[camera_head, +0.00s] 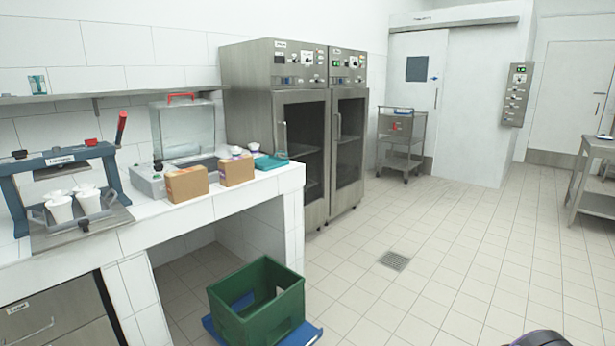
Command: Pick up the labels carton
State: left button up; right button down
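Two brown cardboard cartons stand on the white tiled counter (222,204) at the left. One carton (187,184) is nearer, and the other carton (236,170) stands just behind it to the right. No label can be read on either, so I cannot tell which is the labels carton. Neither of my grippers shows in the head view. A small dark part at the bottom right edge seems to be part of my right arm.
A blue-framed press (70,158) with white cups stands left of the cartons; a clear-lidded machine (182,140) is behind them. A teal tray (270,162) lies to the right. A green crate (258,302) sits on the floor below. The tiled floor at centre is open.

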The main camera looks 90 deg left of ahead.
aim_at(184, 184)
jog(key=k, duration=1.85)
jog(key=u, duration=1.7)
